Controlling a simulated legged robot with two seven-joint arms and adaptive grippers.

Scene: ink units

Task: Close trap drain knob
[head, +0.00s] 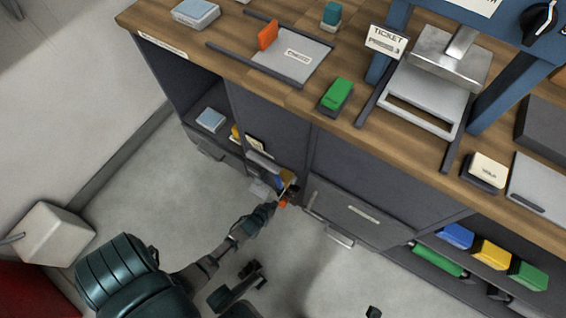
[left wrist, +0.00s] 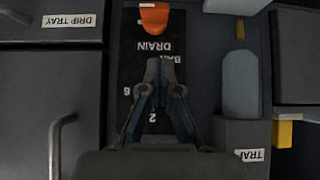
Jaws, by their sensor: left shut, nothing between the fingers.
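An orange knob (left wrist: 154,18) shows at the top of the left wrist view, on a black plate (left wrist: 178,46) lettered DRAIN. A label reading TRAP (left wrist: 249,155) is at the lower right.
A DRIP TRAY drawer (left wrist: 70,20) with a curved handle (left wrist: 57,145) lies left of the plate. A pale rounded block (left wrist: 240,85) stands to its right. The wooden counter (head: 290,100) overhangs above. A white box (head: 45,232) is on the floor at left.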

